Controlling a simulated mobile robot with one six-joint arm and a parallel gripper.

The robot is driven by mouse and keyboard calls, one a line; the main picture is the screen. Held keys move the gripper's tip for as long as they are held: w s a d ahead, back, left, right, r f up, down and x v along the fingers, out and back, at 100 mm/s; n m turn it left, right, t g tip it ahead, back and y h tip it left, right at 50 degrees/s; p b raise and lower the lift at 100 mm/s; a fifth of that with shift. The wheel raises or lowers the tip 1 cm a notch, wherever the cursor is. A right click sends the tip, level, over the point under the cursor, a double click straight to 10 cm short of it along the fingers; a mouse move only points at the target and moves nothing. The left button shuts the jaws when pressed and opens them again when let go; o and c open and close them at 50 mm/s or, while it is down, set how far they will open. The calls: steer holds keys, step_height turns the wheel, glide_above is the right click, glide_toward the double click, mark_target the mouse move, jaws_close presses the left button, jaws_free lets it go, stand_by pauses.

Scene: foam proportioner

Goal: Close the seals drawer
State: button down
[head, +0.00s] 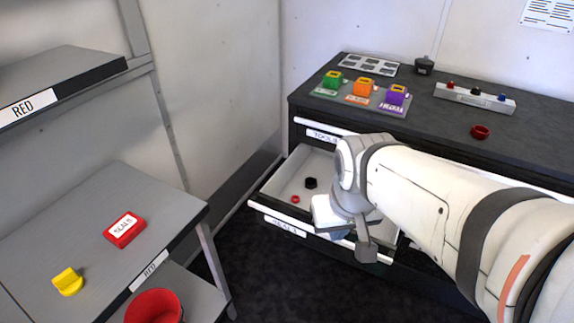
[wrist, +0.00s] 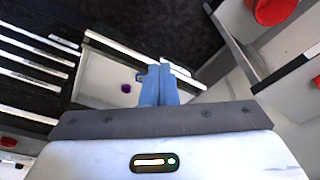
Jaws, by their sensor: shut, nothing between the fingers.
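The seals drawer (head: 277,205) is pulled out from the dark cabinet, with its labelled white handle strip along the front. A black part (head: 311,183) and a small red ring (head: 295,199) lie inside it. The drawer also shows in the wrist view (wrist: 97,75), with a dark purple-looking part (wrist: 126,88) inside. My gripper (wrist: 160,68) has its blue fingers together and empty, overlapping the drawer's front edge in that view. I cannot tell whether they touch it. In the head view my arm covers the drawer's right part and most of the gripper.
The tools drawer (head: 318,134) above looks shut. Green, orange and purple blocks stand on the cabinet top, with a red ring (head: 480,131) at right. At left, a grey shelf (head: 60,225) holds a red seals box (head: 124,230) and a yellow part (head: 68,281). Dark floor lies between.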

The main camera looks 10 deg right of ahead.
steer(key=w+a+f+n+t+h+b, duration=0.1)
steer(key=w+a+f+n+b, duration=0.2)
steer(key=w+f+n+b, duration=0.75)
steer(key=w+a+f+n+h+b, duration=0.25)
steer(key=w+f+n+b, duration=0.65)
steer(key=n, duration=0.9)
steer(key=b+x, duration=0.3)
steer(key=x, duration=0.9)
steer(key=shift+s+d+y, duration=0.35)
steer(key=shift+s+y, duration=0.1)
